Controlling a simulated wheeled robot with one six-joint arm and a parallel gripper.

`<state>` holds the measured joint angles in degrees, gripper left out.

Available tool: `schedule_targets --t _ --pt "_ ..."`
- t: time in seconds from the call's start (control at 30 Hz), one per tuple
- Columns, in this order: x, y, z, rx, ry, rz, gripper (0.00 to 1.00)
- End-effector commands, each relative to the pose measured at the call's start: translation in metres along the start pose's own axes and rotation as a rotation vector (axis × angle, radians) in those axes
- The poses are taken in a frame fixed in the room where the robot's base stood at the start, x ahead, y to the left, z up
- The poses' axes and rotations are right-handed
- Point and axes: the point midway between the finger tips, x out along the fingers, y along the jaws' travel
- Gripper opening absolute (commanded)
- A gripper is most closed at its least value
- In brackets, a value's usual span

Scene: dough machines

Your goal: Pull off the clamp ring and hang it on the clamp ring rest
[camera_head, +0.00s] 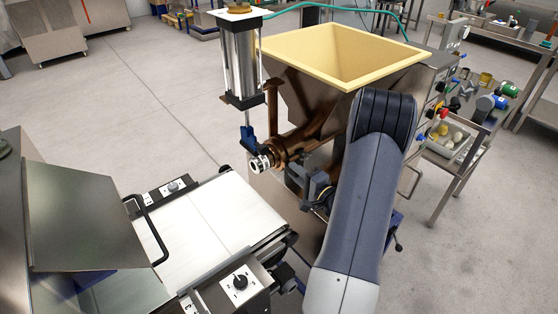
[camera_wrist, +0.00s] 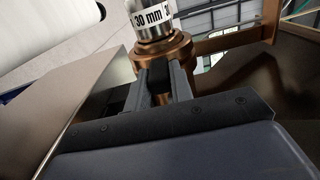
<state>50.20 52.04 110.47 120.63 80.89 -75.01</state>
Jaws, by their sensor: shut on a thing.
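The clamp ring (camera_wrist: 183,51) appears in the wrist view as a copper-coloured collar around the base of the white nozzle marked "30 mm" (camera_wrist: 150,18). My gripper (camera_wrist: 166,82) reaches up to the collar from below, its two dark fingers shut on its near side. In the head view the white and black nozzle (camera_head: 260,163) sits at the end of the copper-coloured outlet pipe. My gripper (camera_head: 297,172) is right beside it, and partly hides the collar area. I cannot make out the clamp ring rest in either view.
A yellow-rimmed hopper (camera_head: 340,56) stands above the pipe, with a steel cylinder (camera_head: 240,65) upright beside it. A white conveyor belt (camera_head: 205,226) lies at the front left, with a black handle (camera_head: 150,232). A side table (camera_head: 450,150) holds parts on the right.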

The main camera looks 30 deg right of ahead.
Motion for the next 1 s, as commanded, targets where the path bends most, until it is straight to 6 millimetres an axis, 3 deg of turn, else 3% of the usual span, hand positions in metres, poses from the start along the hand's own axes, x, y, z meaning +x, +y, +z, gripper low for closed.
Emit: schedule_targets --t 0.17,1.0 --pt "0.0002 -0.0010 -0.0004 -0.001 0.000 -0.002 0.00" --pt "0.0005 -0.0012 0.0060 -0.001 0.000 -0.003 0.00"
